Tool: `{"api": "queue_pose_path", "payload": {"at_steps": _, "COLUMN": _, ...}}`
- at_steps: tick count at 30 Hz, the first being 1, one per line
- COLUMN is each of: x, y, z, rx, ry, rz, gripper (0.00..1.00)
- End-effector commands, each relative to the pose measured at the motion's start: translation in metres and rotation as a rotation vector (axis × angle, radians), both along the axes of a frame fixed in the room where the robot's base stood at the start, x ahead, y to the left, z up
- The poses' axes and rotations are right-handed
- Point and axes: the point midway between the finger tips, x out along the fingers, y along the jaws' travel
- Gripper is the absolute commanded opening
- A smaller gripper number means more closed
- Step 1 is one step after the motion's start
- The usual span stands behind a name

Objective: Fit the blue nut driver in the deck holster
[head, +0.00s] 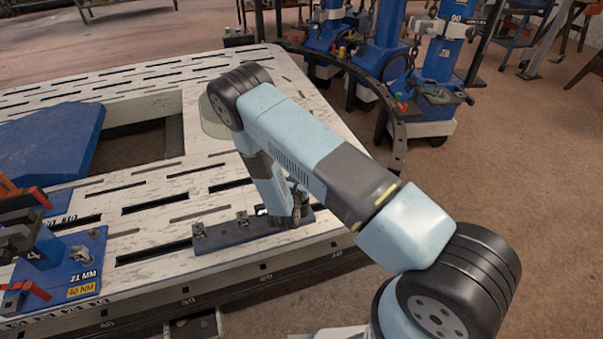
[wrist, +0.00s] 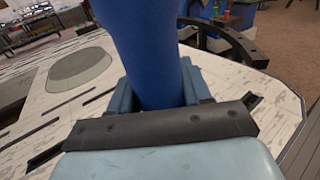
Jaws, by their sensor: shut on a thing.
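My gripper (wrist: 160,100) is shut on a thick blue cylinder, the blue nut driver (wrist: 145,45), which rises between the two light-blue fingers in the wrist view. Its upper end runs out of the picture and its lower end is hidden behind the gripper body. In the head view my arm reaches down to the deck, and the gripper and driver are mostly hidden by it. A low blue strip (head: 228,236) with small dark fittings lies on the slotted deck beside the arm's lower end. I cannot tell whether it is the holster.
The white slotted deck (head: 150,212) has a rectangular opening with a blue slab (head: 45,140) at the left. A blue fixture (head: 72,262) with red-handled clamps stands at the near left. A dark curved rail and blue stands (head: 440,70) are beyond the deck's right edge.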

Motion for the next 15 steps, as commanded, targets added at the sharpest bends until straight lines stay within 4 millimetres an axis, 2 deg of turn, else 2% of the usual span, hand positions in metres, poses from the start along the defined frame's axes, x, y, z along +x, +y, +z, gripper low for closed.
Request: {"api": "queue_pose_path", "payload": {"at_steps": 15, "x": 0.0005, "y": 0.0002, "z": -0.0088, "rx": 0.000, "ry": -0.002, "rz": 0.000, "gripper": 0.00}}
